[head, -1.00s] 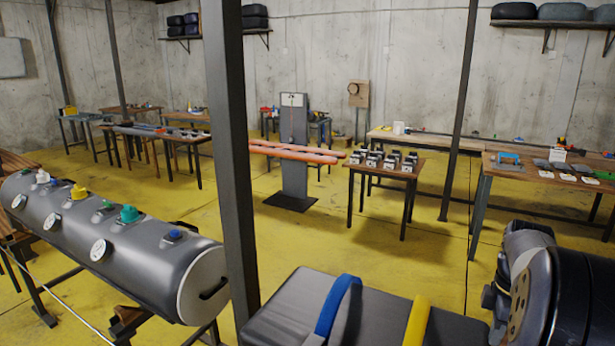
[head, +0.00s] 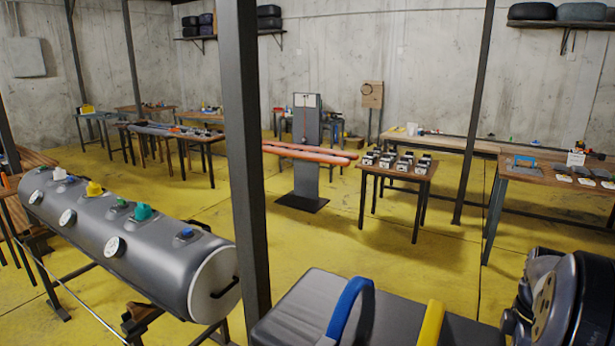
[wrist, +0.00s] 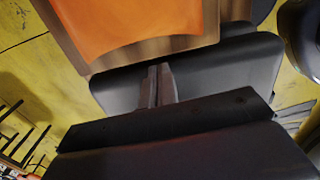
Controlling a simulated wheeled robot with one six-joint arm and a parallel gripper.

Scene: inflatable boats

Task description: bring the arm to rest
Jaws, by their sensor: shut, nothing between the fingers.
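My gripper (wrist: 158,82) shows in the wrist view, its two fingers close together with nothing between them. It points toward a smooth dark grey surface, and I cannot tell the distance. An orange panel with a wooden edge (wrist: 135,25) fills the upper middle of that view, beyond the fingertips. In the head view, only part of my arm (head: 555,300) shows at the lower right corner; the gripper is not visible there.
A dark post (head: 243,170) stands close in front. A grey cylinder with coloured valves and gauges (head: 150,265) lies on a stand at left. A small table (head: 425,182) and a longer bench (head: 500,185) stand farther back. Yellow floor (head: 390,255) is open between.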

